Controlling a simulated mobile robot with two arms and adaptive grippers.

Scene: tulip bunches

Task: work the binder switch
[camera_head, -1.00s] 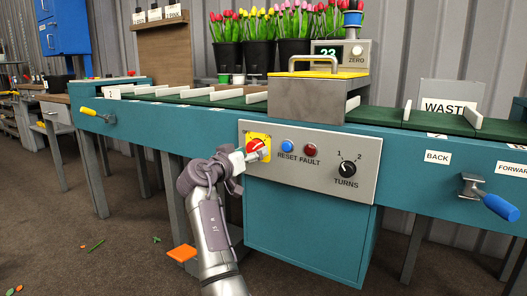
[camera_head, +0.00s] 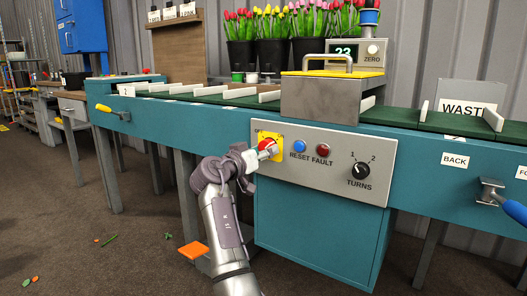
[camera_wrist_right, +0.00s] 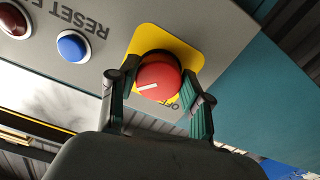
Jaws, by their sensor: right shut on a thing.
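The binder switch is a round red knob (camera_head: 267,144) on a yellow plate (camera_head: 262,135), set at the left end of the grey control panel (camera_head: 325,178). In the right wrist view the red knob (camera_wrist_right: 158,78) shows a short white line on its face, and its yellow plate (camera_wrist_right: 190,58) has partly covered lettering. My right gripper (camera_head: 263,152) is shut on the knob; in the wrist view its two fingers (camera_wrist_right: 160,90) lie on either side of it. The fingers hide part of the plate's lettering. My left gripper is not in view.
A blue reset button (camera_head: 299,146), a dark red fault lamp (camera_head: 322,150) and a black turns knob (camera_head: 361,171) sit right of the switch. A yellow lever (camera_head: 112,112) and a blue-handled crank (camera_head: 512,210) stick out from the teal bench front (camera_head: 230,124).

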